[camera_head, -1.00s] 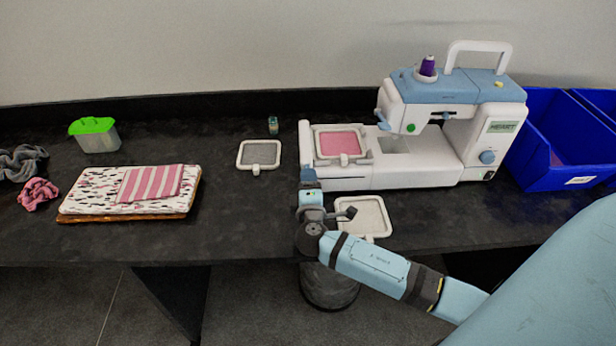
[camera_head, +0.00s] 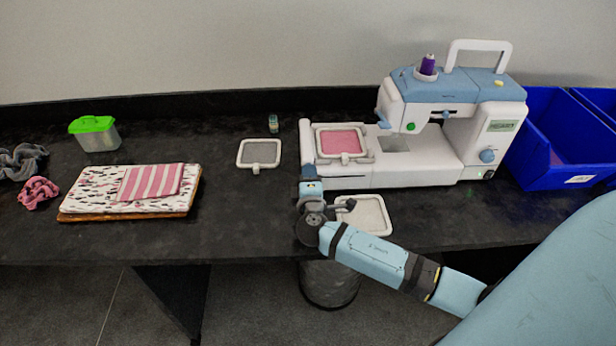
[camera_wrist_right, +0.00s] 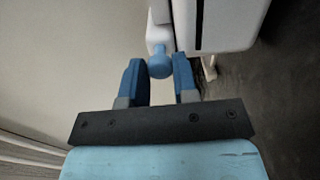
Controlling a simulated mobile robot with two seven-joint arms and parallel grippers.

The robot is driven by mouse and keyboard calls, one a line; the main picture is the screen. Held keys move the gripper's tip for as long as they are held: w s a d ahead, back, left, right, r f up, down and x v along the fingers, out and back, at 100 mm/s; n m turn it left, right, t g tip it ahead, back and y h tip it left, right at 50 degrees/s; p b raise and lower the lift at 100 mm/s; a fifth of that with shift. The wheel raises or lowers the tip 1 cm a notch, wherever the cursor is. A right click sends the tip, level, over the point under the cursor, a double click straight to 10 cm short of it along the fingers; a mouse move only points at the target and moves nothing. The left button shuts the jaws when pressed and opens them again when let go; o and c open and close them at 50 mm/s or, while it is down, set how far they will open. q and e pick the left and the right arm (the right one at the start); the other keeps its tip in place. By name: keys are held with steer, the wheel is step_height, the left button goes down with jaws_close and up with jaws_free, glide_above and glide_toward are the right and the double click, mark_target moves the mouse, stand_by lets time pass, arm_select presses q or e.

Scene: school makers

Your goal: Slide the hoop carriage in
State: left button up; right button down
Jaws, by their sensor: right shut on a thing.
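The white and blue sewing machine (camera_head: 440,108) stands on the black bench. A hoop with pink fabric (camera_head: 340,142) lies at the left end of its bed, beside the upright white carriage bar (camera_head: 305,138). My right gripper (camera_head: 310,172) is at the near end of that bar. The knob is hidden in the head view. My left gripper is not in view.
Blue bins (camera_head: 545,150) stand at the right. A small bottle (camera_head: 273,124) and folded fabric (camera_head: 130,191) are at the left.

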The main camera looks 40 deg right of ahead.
steer(key=s+d+b, duration=0.1)
steer(key=s+d, duration=0.7)
steer(key=d, duration=0.6)
steer(key=shift+s+b, duration=0.3)
steer(key=shift+a, duration=0.1)
steer(key=c, duration=0.9)
jaws_free()
steer(key=b+v, duration=0.1)
steer(key=v, duration=1.2)
steer(key=shift+s+a, duration=0.15)
steer(key=shift+s, duration=0.2)
